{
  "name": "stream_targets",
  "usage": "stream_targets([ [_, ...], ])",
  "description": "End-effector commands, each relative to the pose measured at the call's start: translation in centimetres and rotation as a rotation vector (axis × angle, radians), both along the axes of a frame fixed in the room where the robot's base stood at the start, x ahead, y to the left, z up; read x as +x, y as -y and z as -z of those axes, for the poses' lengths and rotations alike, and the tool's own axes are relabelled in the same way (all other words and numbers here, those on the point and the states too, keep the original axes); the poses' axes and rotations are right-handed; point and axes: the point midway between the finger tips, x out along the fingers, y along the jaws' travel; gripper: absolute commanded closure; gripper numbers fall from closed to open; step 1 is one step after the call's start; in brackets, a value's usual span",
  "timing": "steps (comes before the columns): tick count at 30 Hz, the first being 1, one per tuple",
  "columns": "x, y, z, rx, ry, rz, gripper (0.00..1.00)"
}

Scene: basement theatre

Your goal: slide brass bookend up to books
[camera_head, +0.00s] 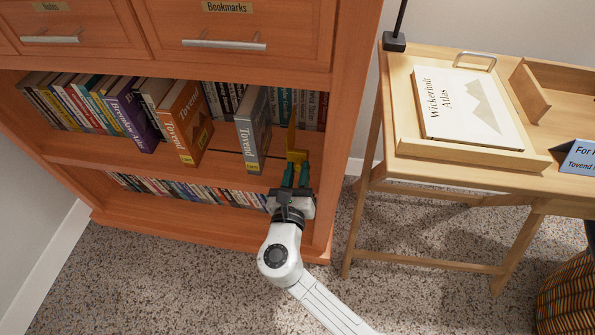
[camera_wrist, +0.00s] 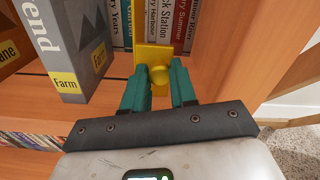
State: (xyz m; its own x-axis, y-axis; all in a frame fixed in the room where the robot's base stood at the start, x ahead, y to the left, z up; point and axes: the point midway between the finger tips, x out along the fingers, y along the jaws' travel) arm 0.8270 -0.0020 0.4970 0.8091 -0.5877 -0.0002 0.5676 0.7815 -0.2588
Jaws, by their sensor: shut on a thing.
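The brass bookend (camera_head: 293,155) stands on the middle shelf near its right end. In the wrist view the brass bookend (camera_wrist: 152,60) shows a flat yellow plate with a round knob. My gripper (camera_head: 295,177), also in the wrist view (camera_wrist: 155,85), is shut on the knob with its green fingers. The grey Tovend book (camera_head: 252,130) stands to the left of the bookend, with a gap between them. An orange Tovend book (camera_head: 184,122) stands further left, apart from the grey one. Several books (camera_head: 85,103) lean in a row at the shelf's left.
A back row of books (camera_head: 298,108) stands behind the bookend. The cabinet's right side panel (camera_head: 345,130) rises close to my gripper. A lower shelf (camera_head: 180,209) holds more books. A wooden desk (camera_head: 455,170) with an atlas (camera_head: 470,108) stands at right.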

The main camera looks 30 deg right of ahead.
Motion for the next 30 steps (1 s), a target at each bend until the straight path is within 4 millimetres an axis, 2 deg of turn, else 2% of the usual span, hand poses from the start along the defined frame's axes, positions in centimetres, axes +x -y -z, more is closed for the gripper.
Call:
stream_targets([
  [13,0.1,-0.2,0.0,0.000,0.000,-0.001,1.00],
  [22,2.9,-4.0,-0.1,0.001,-0.001,-0.003,1.00],
  [30,3.6,-5.0,0.1,0.001,-0.001,-0.002,1.00],
])
